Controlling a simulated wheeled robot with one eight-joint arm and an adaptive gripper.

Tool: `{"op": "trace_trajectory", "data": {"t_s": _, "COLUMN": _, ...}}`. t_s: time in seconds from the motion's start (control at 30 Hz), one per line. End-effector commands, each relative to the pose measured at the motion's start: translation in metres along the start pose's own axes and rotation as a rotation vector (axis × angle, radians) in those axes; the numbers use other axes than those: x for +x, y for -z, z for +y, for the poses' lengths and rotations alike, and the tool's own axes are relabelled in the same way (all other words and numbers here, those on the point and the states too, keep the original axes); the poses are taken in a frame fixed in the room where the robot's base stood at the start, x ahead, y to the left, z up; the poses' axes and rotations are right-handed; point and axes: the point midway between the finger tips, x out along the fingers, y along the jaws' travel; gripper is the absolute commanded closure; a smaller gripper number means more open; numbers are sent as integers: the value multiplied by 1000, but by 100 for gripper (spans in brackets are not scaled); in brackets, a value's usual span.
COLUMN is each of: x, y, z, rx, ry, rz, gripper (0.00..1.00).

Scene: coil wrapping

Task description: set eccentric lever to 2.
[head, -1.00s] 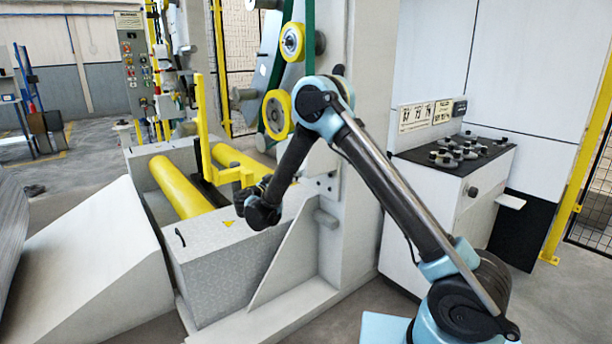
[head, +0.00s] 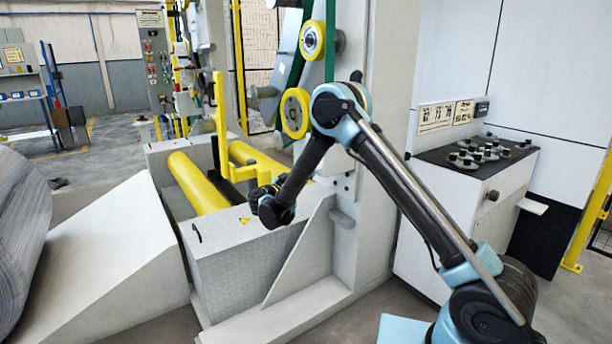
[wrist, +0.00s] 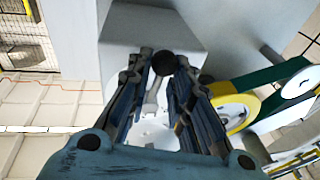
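No part is clearly labelled as the eccentric lever. In the wrist view a round black knob (wrist: 164,64) shows at the fingertips, in front of a pale box-shaped housing (wrist: 148,30). I cannot tell whether this knob belongs to the lever or whether a finger touches it. My gripper (wrist: 165,78) has its two fingers apart, with a gap between them. In the head view my gripper (head: 268,192) is small and dark at the arm's end, in front of the wrapping machine (head: 255,265); its fingers are not readable there.
Yellow rollers (head: 197,182) and a yellow upright bar (head: 221,115) stand behind the arm. Yellow-rimmed wheels (head: 295,113) with a green belt are above. A control desk (head: 465,160) with several knobs is at right. A large coil (head: 22,215) lies at left.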

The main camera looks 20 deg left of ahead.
Motion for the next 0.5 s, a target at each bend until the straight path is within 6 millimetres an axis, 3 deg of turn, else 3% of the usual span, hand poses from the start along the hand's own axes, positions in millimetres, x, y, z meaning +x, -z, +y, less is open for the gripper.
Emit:
{"op": "trace_trajectory", "data": {"t_s": 0.03, "x": 0, "y": 1, "z": 0, "rx": 0, "ry": 0, "rz": 2, "gripper": 71}}
{"op": "trace_trajectory", "data": {"t_s": 0.1, "x": 0, "y": 1, "z": 0, "rx": 0, "ry": -1, "rz": 2, "gripper": 59}}
{"op": "trace_trajectory", "data": {"t_s": 0.5, "x": -4, "y": 0, "z": 0, "rx": 0, "ry": 0, "rz": 0, "gripper": 59}}
